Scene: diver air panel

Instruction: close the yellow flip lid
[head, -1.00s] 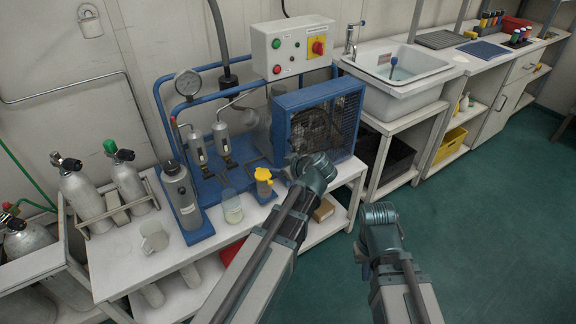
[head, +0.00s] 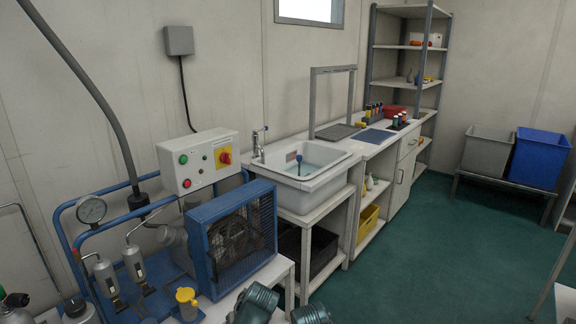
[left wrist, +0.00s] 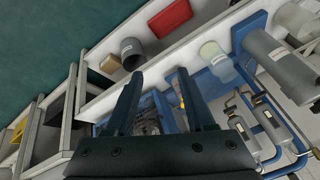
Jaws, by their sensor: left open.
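The yellow flip lid (head: 186,295) sits on top of a small container (head: 189,313) near the lower edge of the head view, on the bench in front of the blue compressor frame. The lid's exact angle is too small to read. In the left wrist view only a yellow sliver (left wrist: 182,102) shows beside a finger, probably the lid, mostly hidden. My left gripper (left wrist: 157,76) is open and empty, its two dark fingers spread over the bench edge. In the head view only teal parts of my arms show at the bottom; no fingers show there.
The blue caged fan unit (head: 235,235) stands right of the lid, beside the white sink (head: 300,175). A clear jar (left wrist: 212,52) and a grey cylinder (left wrist: 268,55) are close by in the left wrist view. The green floor (head: 430,245) is open to the right.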

